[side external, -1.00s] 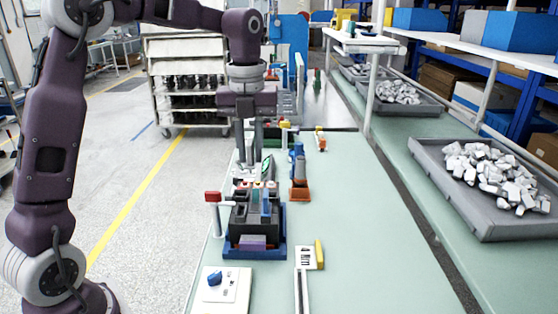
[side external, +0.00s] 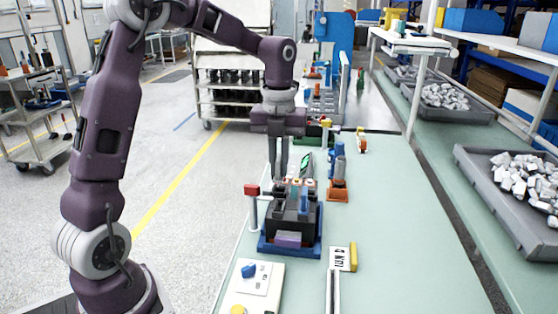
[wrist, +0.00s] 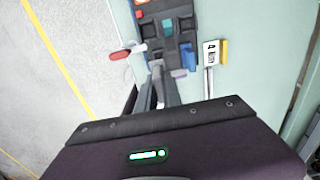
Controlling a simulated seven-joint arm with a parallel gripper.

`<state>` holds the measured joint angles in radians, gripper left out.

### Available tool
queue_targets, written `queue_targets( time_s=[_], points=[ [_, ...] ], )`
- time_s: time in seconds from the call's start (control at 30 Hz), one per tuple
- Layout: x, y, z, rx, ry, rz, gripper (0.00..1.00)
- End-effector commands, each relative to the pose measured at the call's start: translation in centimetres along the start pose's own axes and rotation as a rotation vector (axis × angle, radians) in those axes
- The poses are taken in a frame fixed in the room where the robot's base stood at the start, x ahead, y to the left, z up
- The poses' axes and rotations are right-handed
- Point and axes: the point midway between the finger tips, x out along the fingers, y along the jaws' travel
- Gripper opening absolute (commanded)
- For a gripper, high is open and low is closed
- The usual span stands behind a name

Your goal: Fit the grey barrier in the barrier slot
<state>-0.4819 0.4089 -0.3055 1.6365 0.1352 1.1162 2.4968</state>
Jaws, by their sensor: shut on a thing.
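The dark breaker block (side external: 290,228) sits in a blue tray (side external: 262,249) on the green bench, with coloured parts along its top. It also shows in the wrist view (wrist: 150,30). My gripper (side external: 279,178) points down at the far left edge of the block, with its fingers close together. In the wrist view my gripper (wrist: 158,72) is at the block's near end. It is shut on a thin grey piece, the grey barrier, mostly hidden between the fingers. The barrier slot cannot be made out, and I cannot tell whether the barrier touches the block.
A red-topped lever (side external: 252,191) stands left of the block. A white panel with a blue knob (side external: 249,270) lies in front. A label plate (side external: 339,258) is at the right front. An orange-based blue part (side external: 338,185) stands behind.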

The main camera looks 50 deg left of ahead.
Motion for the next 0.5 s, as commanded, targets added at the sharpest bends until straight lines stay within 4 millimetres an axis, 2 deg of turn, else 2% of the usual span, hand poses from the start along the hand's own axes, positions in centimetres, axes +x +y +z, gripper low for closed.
queue_targets(
  time_s=[0.3, 0.5],
  points=[
    [3.8, 0.0, -0.1, -0.001, 0.003, 0.001, 0.0],
    [5.0, 0.0, -0.1, 0.0, 0.001, 0.001, 0.0]
  ],
)
